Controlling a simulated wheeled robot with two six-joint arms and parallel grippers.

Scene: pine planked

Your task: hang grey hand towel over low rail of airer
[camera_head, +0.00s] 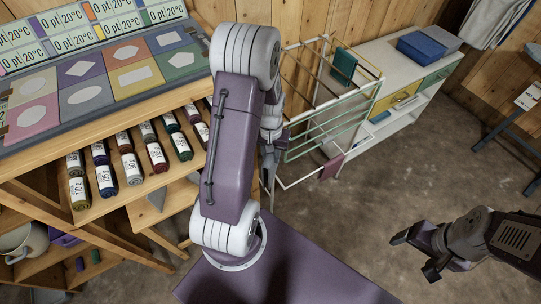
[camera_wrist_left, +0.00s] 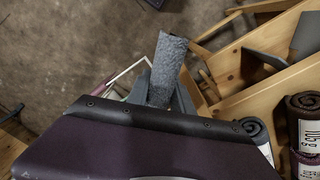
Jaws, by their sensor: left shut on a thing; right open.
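The airer (camera_head: 322,146) stands mid-picture in the head view, with a pale frame and several green rails. A low pale bar (camera_head: 299,182) shows at its front. My left gripper (camera_head: 268,168) is beside the airer's left side, partly hidden by my purple arm. In the left wrist view my left gripper (camera_wrist_left: 160,97) is shut on the grey hand towel (camera_wrist_left: 170,57), a narrow textured strip. The towel is mostly hidden in the head view, and I cannot tell if it touches a rail. My right gripper (camera_head: 416,253) is open and empty above the floor.
A teal cloth (camera_head: 344,66) and a dark pink cloth (camera_head: 331,167) hang on the airer. A wooden shelf unit with several rolled items (camera_head: 128,167) stands close left of my left arm. A white cabinet (camera_head: 385,55) stands behind the airer.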

